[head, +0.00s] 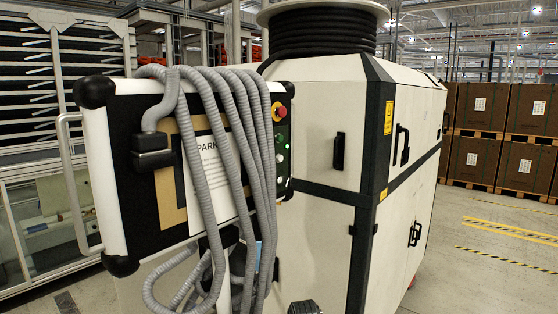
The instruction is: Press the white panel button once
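A control panel (118,125) with a pale frame and black corner caps hangs in front of a large white machine cabinet. Its black right-hand strip carries a column of buttons. A red mushroom button (279,111) on a yellow base is at the top, with a greenish button (280,138) below it. A small pale button, which looks like the white button (279,158), is lower in the column. Grey corrugated hoses pass just left of the buttons, and the white one shows clear of them. My gripper is not identifiable in the head view.
Grey corrugated hoses (222,130) drape over the panel and partly cover a paper sheet (214,175). A metal handle (68,185) is on the panel's left side. The machine cabinet (310,215) stands close behind. Open floor (480,270) lies right, before stacked brown boxes (525,165).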

